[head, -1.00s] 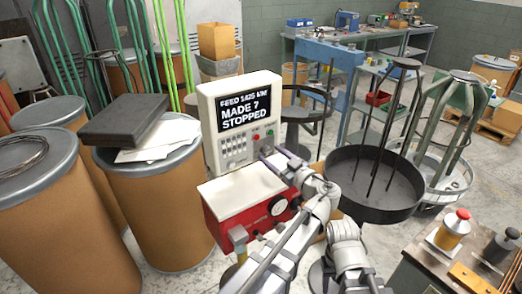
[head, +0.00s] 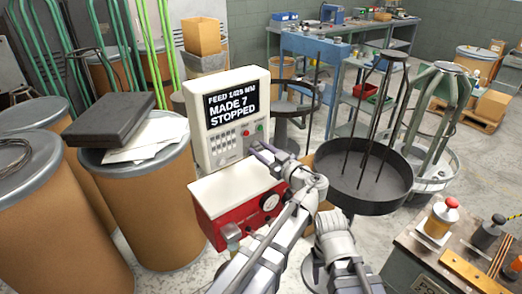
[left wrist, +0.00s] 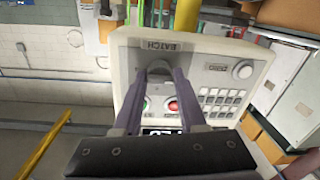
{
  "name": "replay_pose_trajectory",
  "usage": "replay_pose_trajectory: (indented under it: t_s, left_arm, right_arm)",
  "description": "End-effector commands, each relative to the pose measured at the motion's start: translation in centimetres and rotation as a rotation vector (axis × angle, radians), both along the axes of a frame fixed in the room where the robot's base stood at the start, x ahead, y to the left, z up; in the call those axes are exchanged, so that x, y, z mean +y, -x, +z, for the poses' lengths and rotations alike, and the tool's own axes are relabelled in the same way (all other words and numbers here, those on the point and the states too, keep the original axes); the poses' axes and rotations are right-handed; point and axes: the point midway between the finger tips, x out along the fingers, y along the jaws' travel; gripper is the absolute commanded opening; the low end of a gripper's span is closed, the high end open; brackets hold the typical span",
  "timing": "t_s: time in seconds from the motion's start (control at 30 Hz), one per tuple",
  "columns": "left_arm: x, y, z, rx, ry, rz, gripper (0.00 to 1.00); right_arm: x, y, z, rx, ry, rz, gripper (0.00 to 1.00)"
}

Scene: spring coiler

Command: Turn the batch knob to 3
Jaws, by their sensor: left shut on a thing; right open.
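The spring coiler's white control box (head: 196,99) has a lit screen (head: 235,108) reading a feed value, "MADE 7" and "STOPPED". In the left wrist view the box (left wrist: 126,62) appears upside down. The grey batch knob (left wrist: 159,67) sits by the "BATCH" label, between the fingertips of my left gripper (left wrist: 158,76). These fingers are shut on the knob; its pointer and scale cannot be read. In the head view my left gripper (head: 258,148) reaches the lower right of the panel and hides the knob. My right gripper is outside both views.
Red and green buttons (left wrist: 173,105) lie close under my left fingers. A second round knob (left wrist: 242,70) and several small keys are beside them. The red coiler body (head: 235,205) is below. A black round tray (head: 365,205) stands right, drums (head: 150,200) left.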

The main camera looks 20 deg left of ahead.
Motion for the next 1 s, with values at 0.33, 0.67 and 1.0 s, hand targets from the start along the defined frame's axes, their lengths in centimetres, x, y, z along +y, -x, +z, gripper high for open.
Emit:
replay_pose_trajectory:
  t_s: [0.33, 0.67, 1.0]
  left_arm:
    - [-0.08, -0.09, 0.01, 0.017, -0.015, -0.003, 0.00]
    - [-0.12, -0.12, -0.08, 0.174, -0.137, -0.002, 0.00]
    - [-0.14, -0.13, -0.12, 0.428, -0.336, -0.003, 0.00]
  right_arm:
    - [0.00, 0.00, -0.04, 0.000, 0.000, 0.000, 0.50]
    - [0.00, 0.00, -0.36, 0.000, 0.000, 0.000, 0.50]
    - [0.01, 0.00, -0.80, 0.000, 0.000, 0.000, 0.50]
